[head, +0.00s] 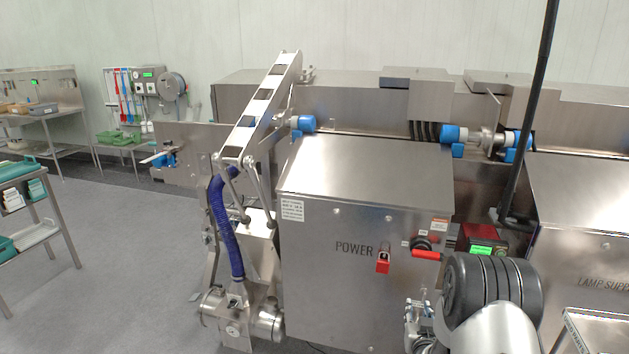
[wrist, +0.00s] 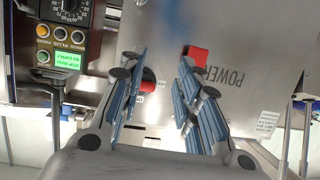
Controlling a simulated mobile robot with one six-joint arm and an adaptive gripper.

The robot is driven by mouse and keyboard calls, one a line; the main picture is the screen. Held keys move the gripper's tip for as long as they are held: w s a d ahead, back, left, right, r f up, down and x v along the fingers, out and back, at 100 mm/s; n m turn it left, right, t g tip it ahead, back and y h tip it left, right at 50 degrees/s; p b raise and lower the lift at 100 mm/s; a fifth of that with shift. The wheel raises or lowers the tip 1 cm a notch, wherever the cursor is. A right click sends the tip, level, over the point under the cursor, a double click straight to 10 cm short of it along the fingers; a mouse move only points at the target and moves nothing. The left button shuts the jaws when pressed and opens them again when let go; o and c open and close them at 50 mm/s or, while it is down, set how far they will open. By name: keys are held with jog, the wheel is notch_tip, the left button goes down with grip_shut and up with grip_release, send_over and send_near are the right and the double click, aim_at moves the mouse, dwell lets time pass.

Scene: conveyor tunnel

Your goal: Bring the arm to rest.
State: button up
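My gripper (wrist: 163,62) is in the wrist view with its two blue-padded fingers apart. Nothing is held between them; a steel panel shows through the gap. In the head view my arm comes in at the lower right, in front of the power cabinet (head: 345,290); my fingers cannot be made out clearly there. The cabinet carries a red switch handle (head: 428,255), lying level and pointing left, and a red padlock (head: 383,262) to its left. In the wrist view the handle (wrist: 148,86) shows between the fingers and the padlock (wrist: 198,55) beyond the right finger. I cannot judge contact.
A control box with a green screen (head: 482,250) sits right of the cabinet. A lamp supply cabinet (head: 590,240) and a steel tray (head: 598,325) stand at the right. The conveyor tunnel (head: 350,115) runs behind. Open floor (head: 110,260) lies at the left.

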jog(key=s+a+r+g+y, duration=0.1)
jog(key=s+a+r+g, duration=0.2)
jog(key=r, duration=0.4)
jog(key=s+a+r+n, duration=0.1)
jog(key=s+a+r, duration=0.2)
jog(key=s+r, duration=0.25)
jog(key=s+a+r+g+y, duration=0.1)
jog(key=s+a+r+g, duration=0.2)
jog(key=r, duration=0.5)
jog(key=s+a+r+g, duration=0.1)
jog(key=s+a, duration=0.1)
jog(key=s, duration=1.2)
jog(key=s+a+r+n+g+y, duration=0.1)
jog(key=s+a+r+g, duration=0.1)
jog(key=s, duration=1.3)
jog(key=shift+a+r, duration=0.25)
jog(key=shift+a, duration=0.45)
